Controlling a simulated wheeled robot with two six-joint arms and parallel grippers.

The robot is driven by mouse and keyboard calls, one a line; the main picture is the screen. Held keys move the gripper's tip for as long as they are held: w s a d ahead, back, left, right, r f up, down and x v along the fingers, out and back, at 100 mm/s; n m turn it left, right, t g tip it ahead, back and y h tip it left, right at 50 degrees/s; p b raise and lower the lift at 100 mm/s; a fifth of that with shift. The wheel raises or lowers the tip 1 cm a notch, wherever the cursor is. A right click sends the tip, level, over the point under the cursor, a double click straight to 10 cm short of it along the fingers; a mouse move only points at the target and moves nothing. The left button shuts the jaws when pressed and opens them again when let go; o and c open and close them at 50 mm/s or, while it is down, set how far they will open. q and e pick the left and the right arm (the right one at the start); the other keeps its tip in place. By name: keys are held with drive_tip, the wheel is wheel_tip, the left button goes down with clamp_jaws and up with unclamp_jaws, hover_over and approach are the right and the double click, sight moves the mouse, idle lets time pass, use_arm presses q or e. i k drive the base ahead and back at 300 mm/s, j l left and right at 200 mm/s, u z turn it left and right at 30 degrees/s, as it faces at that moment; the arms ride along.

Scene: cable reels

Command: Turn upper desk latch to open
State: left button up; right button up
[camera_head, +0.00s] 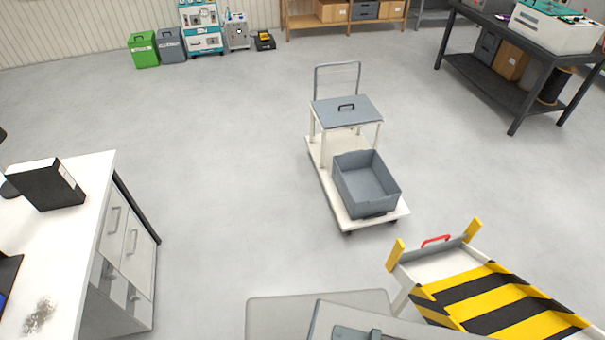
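The white desk (85,215) stands at the left edge, its front with drawers or doors facing right. Two upper fronts carry grey upright-looking bar handles, a left one (115,220) and a right one (133,241). Lower fronts below have smaller grey pulls, one of them here (133,296). All the fronts look closed. I cannot tell which fitting is the upper latch or how it is turned. Neither of my grippers is in view.
A white trolley (325,178) with a grey bin (367,186) stands mid-floor. A yellow-black striped platform (490,300) is at lower right. A dark workbench (490,75) stands upper right. Floor between desk and trolley is clear.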

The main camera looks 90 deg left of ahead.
sight(112, 276)
drive_tip(key=u, duration=1.8)
drive_tip(key=i+u, duration=0.1)
drive_tip(key=u, duration=2.35)
drive_tip(key=l+u, duration=0.1)
drive_tip(key=u, duration=0.5)
drive_tip(key=i, duration=0.05)
